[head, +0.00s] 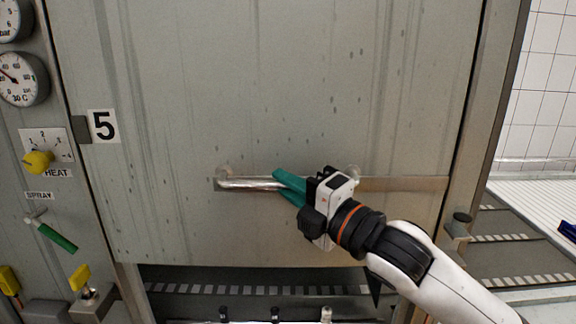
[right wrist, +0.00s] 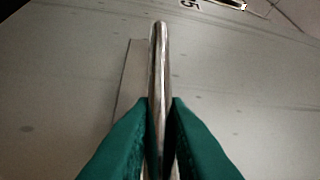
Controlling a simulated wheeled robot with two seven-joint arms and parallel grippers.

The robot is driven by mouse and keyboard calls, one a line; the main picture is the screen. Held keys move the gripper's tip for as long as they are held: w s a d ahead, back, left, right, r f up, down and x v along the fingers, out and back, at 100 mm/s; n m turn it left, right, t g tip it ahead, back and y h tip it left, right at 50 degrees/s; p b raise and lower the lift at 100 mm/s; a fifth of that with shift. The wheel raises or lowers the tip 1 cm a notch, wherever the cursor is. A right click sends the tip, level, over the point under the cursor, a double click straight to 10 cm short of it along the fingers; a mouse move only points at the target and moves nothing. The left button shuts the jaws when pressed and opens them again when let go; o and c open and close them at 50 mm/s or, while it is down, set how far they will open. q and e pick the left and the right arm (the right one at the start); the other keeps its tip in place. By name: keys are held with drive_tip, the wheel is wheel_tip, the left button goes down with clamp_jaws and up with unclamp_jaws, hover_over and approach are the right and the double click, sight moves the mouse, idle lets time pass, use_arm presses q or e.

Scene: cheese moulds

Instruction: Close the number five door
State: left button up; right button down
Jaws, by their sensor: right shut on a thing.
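The number five door (head: 290,90) is a large grey metal panel with a "5" label (head: 103,126) at its left edge. Its lower edge hangs above a dark opening with a striped strip. A horizontal metal bar handle (head: 245,184) crosses the lower part of the door. My right gripper (head: 281,182) is at the handle, its green fingers on either side of the bar. In the right wrist view the green fingers (right wrist: 160,125) are shut on the handle (right wrist: 159,60). The "5" label also shows at the top there. My left gripper is not in view.
A control panel with gauges (head: 22,80), a yellow knob (head: 38,161) and a green lever (head: 57,236) stands left of the door. A latch post (head: 459,226) stands at the right edge. White slatted surface (head: 540,205) and tiled wall lie to the right.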

wheel_tip(320, 180, down, 40)
drive_tip(key=b, duration=2.1)
drive_tip(key=shift+f, duration=0.25)
drive_tip(key=c, duration=1.4)
unclamp_jaws()
drive_tip(key=shift+r, duration=0.1)
drive_tip(key=b+v, duration=0.2)
drive_tip(key=v, duration=1)
